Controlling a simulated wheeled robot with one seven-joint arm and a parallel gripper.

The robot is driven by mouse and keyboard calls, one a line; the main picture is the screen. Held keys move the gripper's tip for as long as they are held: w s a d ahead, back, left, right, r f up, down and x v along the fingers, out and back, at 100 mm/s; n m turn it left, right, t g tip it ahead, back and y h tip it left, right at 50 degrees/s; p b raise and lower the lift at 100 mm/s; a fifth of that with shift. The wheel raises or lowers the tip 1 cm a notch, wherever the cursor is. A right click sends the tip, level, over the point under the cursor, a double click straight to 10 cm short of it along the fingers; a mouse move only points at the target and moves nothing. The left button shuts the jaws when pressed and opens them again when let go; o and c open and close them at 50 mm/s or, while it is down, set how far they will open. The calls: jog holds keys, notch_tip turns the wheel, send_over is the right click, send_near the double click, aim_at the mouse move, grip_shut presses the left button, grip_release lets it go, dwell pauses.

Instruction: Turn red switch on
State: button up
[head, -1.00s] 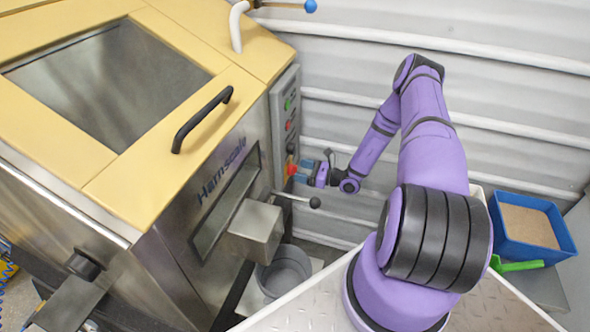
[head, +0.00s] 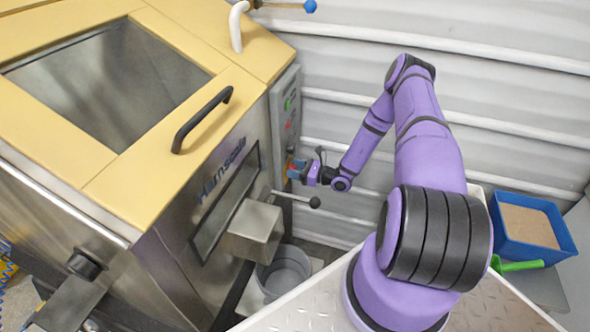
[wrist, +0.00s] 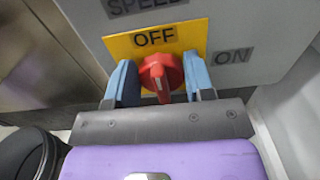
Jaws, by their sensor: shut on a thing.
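The red switch (wrist: 161,77) is a round knob on a yellow plate (wrist: 190,36) in the wrist view. OFF is printed above it and ON to its right on the grey panel. The knob's ridge, with a white mark, stands nearly upright, in line with OFF. My gripper (wrist: 162,82) has one blue finger pad on each side of the knob and is shut on it. In the head view my gripper (head: 294,169) is at the lower part of the control panel (head: 286,110), and its fingers mostly hide the switch.
The hopper machine (head: 150,170) fills the left, with a black handle (head: 202,120) on its yellow lid. A black-knobbed lever (head: 314,202) sticks out just below my gripper. A grey bucket (head: 287,272) stands under the spout (head: 252,232). A blue tray (head: 515,247) is at right.

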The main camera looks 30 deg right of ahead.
jog(key=shift+m, duration=0.3)
jog(key=m, duration=0.4)
jog(key=shift+w+d+f, duration=0.1)
jog(key=shift+d, duration=0.1)
jog(key=m, duration=0.5)
jog(key=shift+w+d, duration=0.1)
jog(key=shift+d+f+m, duration=0.1)
jog(key=shift+f+m, duration=0.1)
jog(key=shift+m, duration=1.85)
jog(key=shift+f+m, duration=0.2)
jog(key=shift+m, duration=1.85)
jog(key=o, duration=0.8)
jog(key=shift+o, duration=0.2)
